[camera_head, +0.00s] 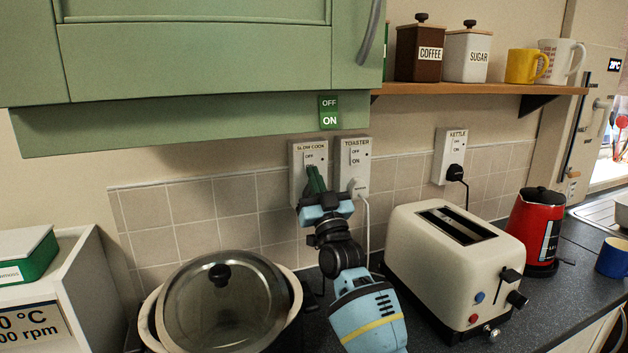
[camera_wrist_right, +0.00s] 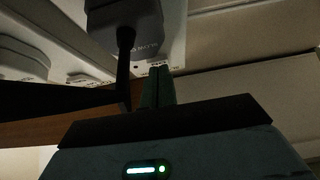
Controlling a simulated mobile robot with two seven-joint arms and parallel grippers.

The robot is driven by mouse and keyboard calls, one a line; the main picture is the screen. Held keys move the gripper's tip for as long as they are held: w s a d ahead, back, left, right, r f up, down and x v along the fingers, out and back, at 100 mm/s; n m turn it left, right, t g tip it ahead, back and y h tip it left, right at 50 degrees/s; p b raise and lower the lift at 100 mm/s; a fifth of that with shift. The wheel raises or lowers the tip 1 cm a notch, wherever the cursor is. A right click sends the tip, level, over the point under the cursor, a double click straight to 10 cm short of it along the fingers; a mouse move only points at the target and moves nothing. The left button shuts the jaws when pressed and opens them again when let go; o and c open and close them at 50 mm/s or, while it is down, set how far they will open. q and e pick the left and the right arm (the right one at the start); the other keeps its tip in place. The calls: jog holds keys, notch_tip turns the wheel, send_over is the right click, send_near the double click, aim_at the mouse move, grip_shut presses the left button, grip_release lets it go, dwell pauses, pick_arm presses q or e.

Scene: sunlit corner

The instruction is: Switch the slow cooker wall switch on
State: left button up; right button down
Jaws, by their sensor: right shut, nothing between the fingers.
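The slow cooker wall switch (camera_head: 309,157) is a white plate labelled "SLOW COOK" on the tiled wall, with OFF and ON marks. My right gripper (camera_head: 315,178) is shut and empty, its green fingertips at the lower part of that plate. The fingers cover the ON area, so the switch's position is hidden. In the right wrist view the shut fingers (camera_wrist_right: 158,88) point at a pale plate with a dark plug (camera_wrist_right: 125,25) and cable beside them. I cannot tell whether they touch the switch. My left gripper is not in view.
The toaster switch (camera_head: 355,155) with a white plug is just right of the slow cooker switch; the kettle switch (camera_head: 450,150) is farther right. Below stand a lidded slow cooker (camera_head: 290,290), a cream toaster (camera_head: 415,240) and a red kettle (camera_head: 532,230). A green cupboard (camera_head: 200,60) overhangs above.

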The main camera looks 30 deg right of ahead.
jog(key=shift+w+d+f+b, duration=0.1)
jog(key=shift+w+f+b, duration=0.3)
jog(key=shift+f+b, duration=0.3)
jog(key=shift+s+r+t, duration=0.1)
jog(key=shift+r+t, duration=0.2)
jog(key=shift+r, duration=0.2)
pick_arm(q)
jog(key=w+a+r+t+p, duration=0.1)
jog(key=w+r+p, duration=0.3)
jog(key=p, duration=0.1)
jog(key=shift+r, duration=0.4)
pick_arm(e)
jog(key=s+a+f, duration=0.2)
jog(key=s+a, duration=0.1)
jog(key=s, duration=1)
jog(key=shift+s+a+f, duration=0.2)
jog(key=shift+s, duration=0.2)
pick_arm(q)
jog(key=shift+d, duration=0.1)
